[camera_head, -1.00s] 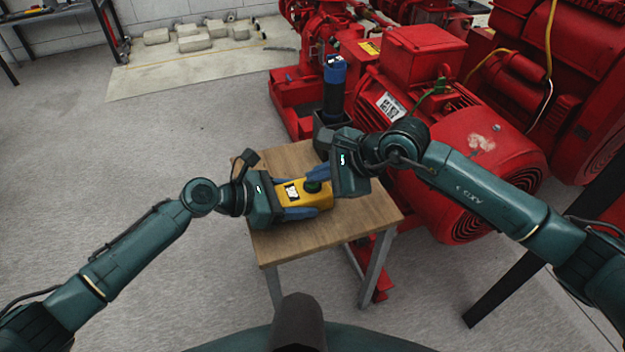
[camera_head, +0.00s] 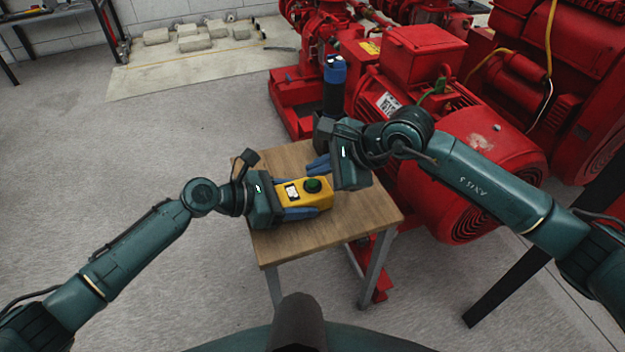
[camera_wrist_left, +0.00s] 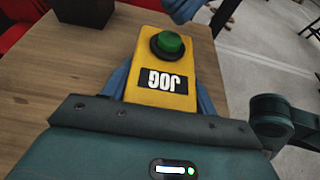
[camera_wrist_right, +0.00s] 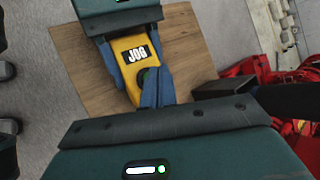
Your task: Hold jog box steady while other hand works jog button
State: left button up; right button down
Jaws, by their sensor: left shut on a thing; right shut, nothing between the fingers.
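The yellow jog box (camera_head: 322,198) lies over the small wooden table, with a black and white JOG label (camera_wrist_left: 164,81). Its green button (camera_head: 313,184) is uncovered in the head view and in the left wrist view (camera_wrist_left: 168,43). My left gripper (camera_head: 300,198) is shut on the box, with a blue finger along each long side. My right gripper (camera_head: 318,164) is shut and empty, its blue fingertips behind and apart from the button in the head view. In the right wrist view its fingers (camera_wrist_right: 156,88) partly hide the button.
The wooden table (camera_head: 365,222) has bare top in front of the box. A dark holder with a blue-topped black cylinder (camera_head: 334,85) stands at its back corner. Red pump machinery (camera_head: 450,120) stands close behind and to the right.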

notch_tip(320, 180, up, 5)
dwell(0.5)
dwell(0.3)
pick_arm(q)
jog(key=o, duration=1.2)
jog(key=v, duration=1.1)
jog(key=shift+s+a+r, duration=0.1)
jog(key=shift+a+r, duration=0.15)
jog(key=shift+a, duration=0.25)
